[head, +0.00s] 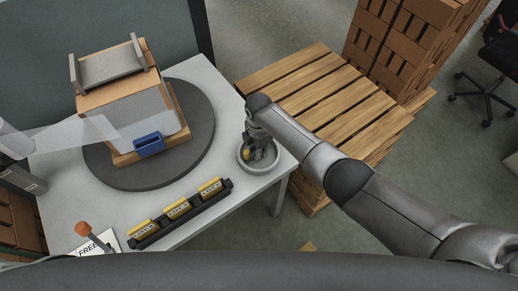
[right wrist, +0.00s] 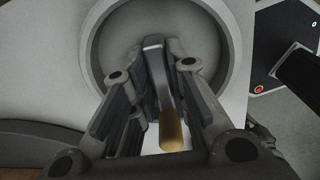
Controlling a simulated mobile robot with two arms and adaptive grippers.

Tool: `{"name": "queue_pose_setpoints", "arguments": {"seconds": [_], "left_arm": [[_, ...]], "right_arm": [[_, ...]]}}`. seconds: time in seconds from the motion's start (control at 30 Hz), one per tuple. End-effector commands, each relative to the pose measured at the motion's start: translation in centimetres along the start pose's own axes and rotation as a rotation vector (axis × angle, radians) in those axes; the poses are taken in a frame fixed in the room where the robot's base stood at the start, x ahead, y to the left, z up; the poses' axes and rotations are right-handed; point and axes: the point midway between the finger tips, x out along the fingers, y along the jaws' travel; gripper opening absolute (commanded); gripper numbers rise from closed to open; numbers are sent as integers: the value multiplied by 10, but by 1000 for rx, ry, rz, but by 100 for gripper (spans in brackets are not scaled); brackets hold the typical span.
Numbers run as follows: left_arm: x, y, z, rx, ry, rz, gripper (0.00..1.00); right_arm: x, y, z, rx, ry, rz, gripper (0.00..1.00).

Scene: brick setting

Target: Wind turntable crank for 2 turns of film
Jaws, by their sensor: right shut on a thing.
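A dark round turntable (head: 203,133) lies on the light table. On it stands a stacked load (head: 115,92) on a wooden base, with grey film round its side. A translucent sheet of film (head: 72,133) runs from the load to a pale roll at the left edge. The crank (right wrist: 158,75) is a grey arm with a tan handle (right wrist: 171,132), in a round grey dish (head: 243,160) at the table's right side. My right gripper (head: 259,150) is shut on the crank, its fingers on both sides in the right wrist view (right wrist: 155,92). My left gripper is out of view.
A black rack (head: 187,218) with three yellow-topped counters lies along the table's front. An orange-knobbed lever (head: 83,229) stands by a white card at front left. Wooden pallets (head: 300,85) and stacked bricks (head: 410,40) stand on the right, beyond the table's edge.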

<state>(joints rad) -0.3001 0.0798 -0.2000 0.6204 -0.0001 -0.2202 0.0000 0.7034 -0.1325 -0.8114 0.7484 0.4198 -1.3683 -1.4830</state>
Motion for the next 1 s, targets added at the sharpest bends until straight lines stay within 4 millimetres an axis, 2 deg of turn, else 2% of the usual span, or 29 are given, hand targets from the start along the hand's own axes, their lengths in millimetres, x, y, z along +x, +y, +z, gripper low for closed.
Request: {"name": "queue_pose_setpoints", "arguments": {"seconds": [0.3, 0.7, 0.73, 0.8, 0.9, 1.0], "left_arm": [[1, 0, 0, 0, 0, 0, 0], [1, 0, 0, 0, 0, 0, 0], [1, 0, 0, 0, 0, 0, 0], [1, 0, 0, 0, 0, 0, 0], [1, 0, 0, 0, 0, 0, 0], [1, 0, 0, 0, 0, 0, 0]], "right_arm": [[-2, 2, 0, -71, 1, 4, 0], [-2, 2, 0, -75, 2, 4, 0], [-2, 2, 0, -75, 2, 4, 19], [-2, 2, 0, -75, 1, 4, 28], [-1, 1, 0, -75, 1, 3, 38], [-1, 1, 0, -75, 1, 2, 38]]}}
